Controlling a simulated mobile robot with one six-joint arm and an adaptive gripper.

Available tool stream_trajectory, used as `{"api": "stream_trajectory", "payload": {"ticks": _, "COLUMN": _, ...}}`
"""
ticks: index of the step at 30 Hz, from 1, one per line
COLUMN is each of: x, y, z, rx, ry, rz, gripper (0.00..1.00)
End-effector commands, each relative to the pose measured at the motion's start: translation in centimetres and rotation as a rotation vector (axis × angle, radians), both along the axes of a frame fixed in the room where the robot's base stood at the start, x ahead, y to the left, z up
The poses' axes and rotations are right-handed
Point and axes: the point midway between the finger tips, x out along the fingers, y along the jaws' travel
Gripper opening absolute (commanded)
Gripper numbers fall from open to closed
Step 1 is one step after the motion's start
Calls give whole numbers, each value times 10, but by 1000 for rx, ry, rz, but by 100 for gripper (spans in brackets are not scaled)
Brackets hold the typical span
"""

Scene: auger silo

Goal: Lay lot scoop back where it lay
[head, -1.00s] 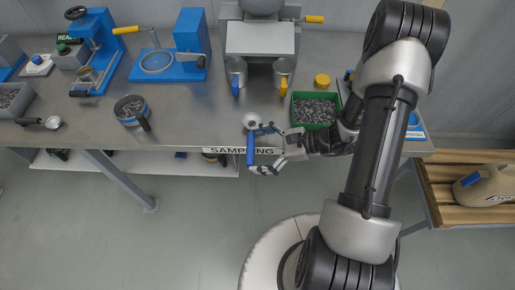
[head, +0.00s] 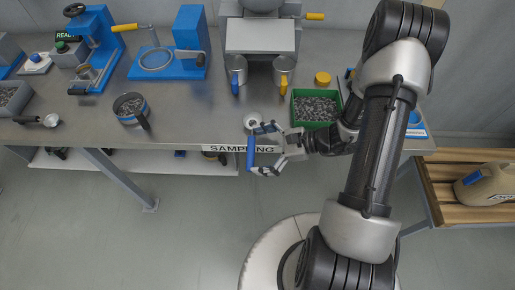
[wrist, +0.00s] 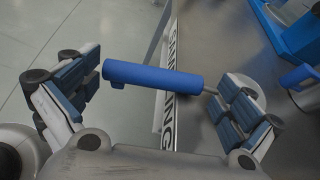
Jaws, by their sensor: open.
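The lot scoop, with a blue handle (head: 251,154) and a round pale bowl (head: 252,121), is at the bench's front edge. Its bowl is over the bench top and its handle sticks out past the edge, beside the SAMPLING label. My gripper (head: 264,149) is open at the handle, with one finger towards the bowl and the other beyond the handle's free end. In the wrist view the blue handle (wrist: 153,77) lies between the spread fingers, with a visible gap on the free-end side. The bowl (wrist: 243,91) is partly hidden behind the right finger.
A green tray of grain (head: 315,107) stands right of the scoop. Two metal cups (head: 236,70) stand behind it. Bench room left of the scoop is clear.

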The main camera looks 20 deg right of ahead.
Motion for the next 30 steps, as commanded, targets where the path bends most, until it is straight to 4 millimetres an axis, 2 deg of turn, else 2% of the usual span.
{"api": "stream_trajectory", "payload": {"ticks": 5, "x": -3, "y": -12, "z": 6, "rx": -2, "ry": -3, "rz": -3, "gripper": 100}}
{"api": "stream_trajectory", "payload": {"ticks": 18, "x": -34, "y": -86, "z": 40, "rx": -2, "ry": -2, "rz": -4, "gripper": 100}}
{"api": "stream_trajectory", "payload": {"ticks": 24, "x": -41, "y": -100, "z": 48, "rx": -1, "ry": -1, "rz": -2, "gripper": 100}}
{"api": "stream_trajectory", "payload": {"ticks": 30, "x": -42, "y": -102, "z": 49, "rx": 0, "ry": 0, "rz": 0, "gripper": 100}}
